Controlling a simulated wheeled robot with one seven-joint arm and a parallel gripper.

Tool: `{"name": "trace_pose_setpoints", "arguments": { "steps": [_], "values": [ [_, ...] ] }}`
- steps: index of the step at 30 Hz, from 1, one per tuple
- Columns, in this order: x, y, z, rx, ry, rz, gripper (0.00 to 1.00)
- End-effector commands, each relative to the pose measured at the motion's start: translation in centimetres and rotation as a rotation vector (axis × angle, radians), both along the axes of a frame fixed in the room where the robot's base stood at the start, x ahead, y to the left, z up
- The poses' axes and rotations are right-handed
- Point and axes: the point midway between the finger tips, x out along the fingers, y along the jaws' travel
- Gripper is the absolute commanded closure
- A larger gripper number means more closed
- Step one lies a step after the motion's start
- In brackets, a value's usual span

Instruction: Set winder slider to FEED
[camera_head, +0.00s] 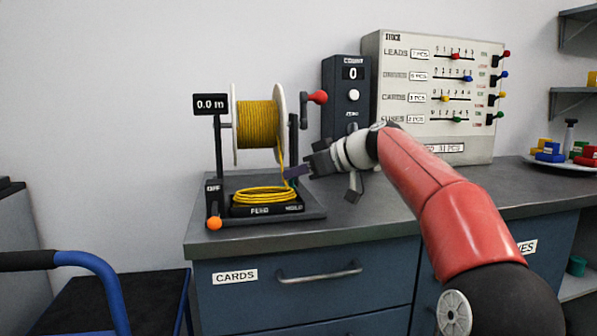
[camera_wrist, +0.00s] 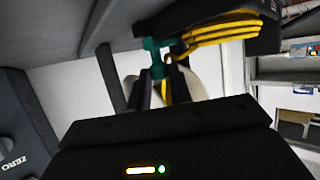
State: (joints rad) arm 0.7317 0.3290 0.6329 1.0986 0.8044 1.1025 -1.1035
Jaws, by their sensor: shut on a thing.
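The winder (camera_head: 218,165) stands at the left end of the bench, with a yellow wire spool (camera_head: 257,124) and a coil of yellow wire (camera_head: 268,196) on its base. The base front carries the words FEED (camera_head: 260,211) and HOLD (camera_head: 294,208). My gripper (camera_head: 293,174) reaches in from the right, just above the HOLD end of the base. In the wrist view my gripper (camera_wrist: 160,78) is shut on a teal piece (camera_wrist: 152,46), which looks like the slider's handle.
The winder also has a red crank knob (camera_head: 318,97), a 0.0 m display (camera_head: 211,104) and an orange knob (camera_head: 214,223) below OFF. A dark counter box (camera_head: 340,120) and a stock panel (camera_head: 388,92) stand behind my arm. A blue-railed cart (camera_head: 75,258) is at left.

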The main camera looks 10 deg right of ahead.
Motion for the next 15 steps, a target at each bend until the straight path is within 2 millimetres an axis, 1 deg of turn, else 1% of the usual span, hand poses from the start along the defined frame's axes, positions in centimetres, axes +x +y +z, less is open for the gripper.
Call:
{"name": "trace_pose_setpoints", "arguments": {
  "steps": [5, 7, 8, 15],
  "values": [
    [0.0, 0.0, 0.0, 0.000, 0.000, -0.001, 1.00],
    [0.0, 0.5, -0.1, -0.001, -0.001, 0.000, 1.00],
    [0.0, 0.9, -0.1, -0.001, -0.001, 0.002, 1.00],
    [0.0, 6.0, -0.2, -0.003, -0.001, 0.006, 1.00]
  ]
}}
